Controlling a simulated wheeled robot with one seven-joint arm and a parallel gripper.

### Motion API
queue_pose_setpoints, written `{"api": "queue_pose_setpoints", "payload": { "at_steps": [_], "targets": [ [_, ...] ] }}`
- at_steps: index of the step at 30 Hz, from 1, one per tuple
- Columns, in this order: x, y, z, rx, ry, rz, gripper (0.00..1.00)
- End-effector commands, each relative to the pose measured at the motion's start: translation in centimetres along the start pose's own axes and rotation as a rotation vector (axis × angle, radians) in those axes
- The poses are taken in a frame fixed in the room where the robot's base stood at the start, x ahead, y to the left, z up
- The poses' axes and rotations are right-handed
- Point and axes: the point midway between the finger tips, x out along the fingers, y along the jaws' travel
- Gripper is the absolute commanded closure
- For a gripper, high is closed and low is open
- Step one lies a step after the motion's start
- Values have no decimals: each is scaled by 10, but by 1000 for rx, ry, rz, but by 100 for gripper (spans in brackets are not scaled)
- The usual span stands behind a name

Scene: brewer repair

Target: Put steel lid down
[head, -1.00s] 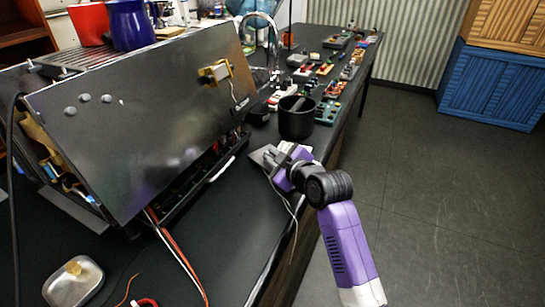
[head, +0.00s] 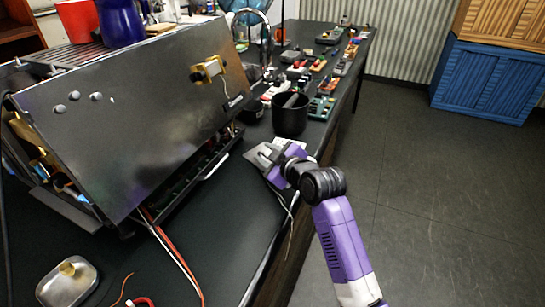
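A rounded steel lid (head: 66,285) with a brass knob lies flat on the dark counter at the lower left. My gripper (head: 267,154) is far from it, at the counter's right edge, low over a flat grey plate (head: 250,158) in front of the black cup. The fingers overlap the plate in this view. I cannot tell whether they touch or grip it, or how far apart they are.
The brewer's open dark panel (head: 140,120) leans over the left of the counter, with loose wires below it. A black cup (head: 290,115) stands just beyond my gripper. Several small parts line the far counter. The counter between the steel lid and my gripper is mostly clear.

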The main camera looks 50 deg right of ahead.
Motion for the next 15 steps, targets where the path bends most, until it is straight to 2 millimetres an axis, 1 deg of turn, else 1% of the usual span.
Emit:
{"api": "queue_pose_setpoints", "payload": {
  "at_steps": [1, 2, 5, 15],
  "targets": [
    [-2, 4, -5, -1, 1, 2, 68],
    [-4, 4, -5, 0, 1, 1, 68],
    [-19, 2, -2, 0, 0, 1, 68],
    [-89, 2, -2, 0, 0, 1, 68]
  ]
}}
